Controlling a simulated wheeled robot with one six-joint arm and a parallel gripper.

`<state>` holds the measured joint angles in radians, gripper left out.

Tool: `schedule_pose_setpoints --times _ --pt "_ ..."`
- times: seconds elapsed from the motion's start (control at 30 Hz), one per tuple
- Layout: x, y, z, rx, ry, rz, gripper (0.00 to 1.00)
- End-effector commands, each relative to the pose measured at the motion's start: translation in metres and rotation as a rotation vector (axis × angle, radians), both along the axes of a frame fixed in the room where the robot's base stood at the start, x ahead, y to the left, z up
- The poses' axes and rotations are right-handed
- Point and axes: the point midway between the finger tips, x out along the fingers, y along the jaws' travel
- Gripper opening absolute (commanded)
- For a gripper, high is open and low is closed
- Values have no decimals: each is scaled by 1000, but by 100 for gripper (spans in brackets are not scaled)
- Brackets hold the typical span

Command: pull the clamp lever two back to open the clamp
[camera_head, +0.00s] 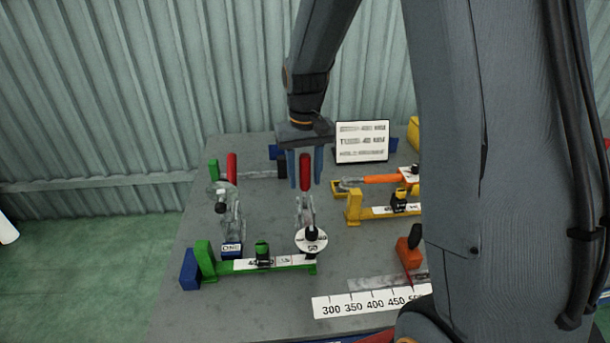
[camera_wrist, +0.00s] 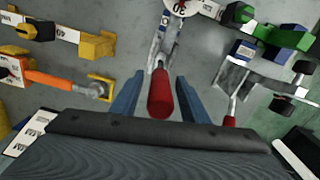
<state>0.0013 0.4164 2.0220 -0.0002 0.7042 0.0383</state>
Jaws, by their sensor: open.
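The red-handled lever (camera_head: 305,168) of the middle toggle clamp (camera_head: 306,210) stands upright on the grey table; I take it for clamp lever two, though no "two" label is readable. It also shows in the wrist view (camera_wrist: 160,97). My gripper (camera_head: 306,183) points down with its blue fingers open, one on each side of the red handle. In the wrist view, small gaps show between the handle and both fingers.
Another clamp with a red lever (camera_head: 232,168), labelled ONE, stands to the left. A white sign (camera_head: 362,142) stands behind; a ruler (camera_head: 365,302) lies at the front.

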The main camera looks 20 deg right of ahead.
Motion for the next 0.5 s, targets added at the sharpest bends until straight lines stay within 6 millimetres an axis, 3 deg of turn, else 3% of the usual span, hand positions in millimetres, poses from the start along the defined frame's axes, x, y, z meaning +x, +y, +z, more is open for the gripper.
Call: schedule_pose_setpoints --times 0.37,0.5 --pt "0 0 -7 0 -1 0 41" --pt "0 0 -7 0 -1 0 17"
